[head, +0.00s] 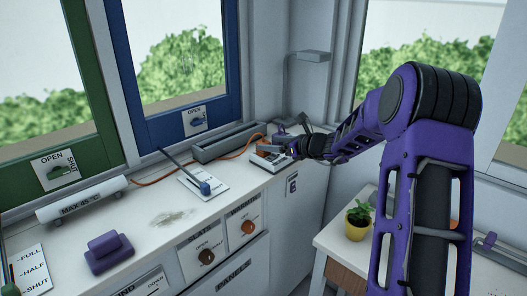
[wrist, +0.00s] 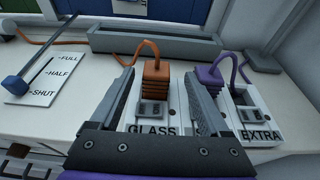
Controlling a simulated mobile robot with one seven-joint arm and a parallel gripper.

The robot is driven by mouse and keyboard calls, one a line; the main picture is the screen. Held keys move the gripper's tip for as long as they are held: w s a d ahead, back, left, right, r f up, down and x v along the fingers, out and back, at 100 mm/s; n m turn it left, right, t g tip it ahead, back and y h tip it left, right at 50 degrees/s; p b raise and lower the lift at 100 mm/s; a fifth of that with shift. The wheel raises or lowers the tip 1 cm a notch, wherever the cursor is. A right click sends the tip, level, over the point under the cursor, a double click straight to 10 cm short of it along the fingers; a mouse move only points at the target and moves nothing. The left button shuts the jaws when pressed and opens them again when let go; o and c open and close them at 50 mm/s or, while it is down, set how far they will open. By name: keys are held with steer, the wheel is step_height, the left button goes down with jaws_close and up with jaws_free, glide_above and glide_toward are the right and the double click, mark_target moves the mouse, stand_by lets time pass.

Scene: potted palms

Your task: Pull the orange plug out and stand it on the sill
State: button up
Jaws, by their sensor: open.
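The orange plug (wrist: 156,78) sits upright in the socket block marked GLASS (wrist: 150,122), its orange cord arching up from its top. My gripper (wrist: 159,75) is open, with one finger on each side of the plug in the wrist view; I cannot tell whether either finger touches it. In the head view my gripper (head: 291,143) is over the far right end of the white sill (head: 150,199) and hides much of the sockets. The sill runs below the windows.
A grey trough (wrist: 150,40) lies behind. A blue-knobbed lever (head: 205,188), a white cylinder (head: 82,200) and a purple block (head: 109,252) occupy the sill; bare sill lies between them.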

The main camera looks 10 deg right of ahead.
mark_target(264, 142)
steer(key=x, duration=0.4)
steer(key=shift+s+a+f, duration=0.1)
steer(key=shift+a, duration=0.05)
steer(key=shift+c, duration=0.3)
jaws_close()
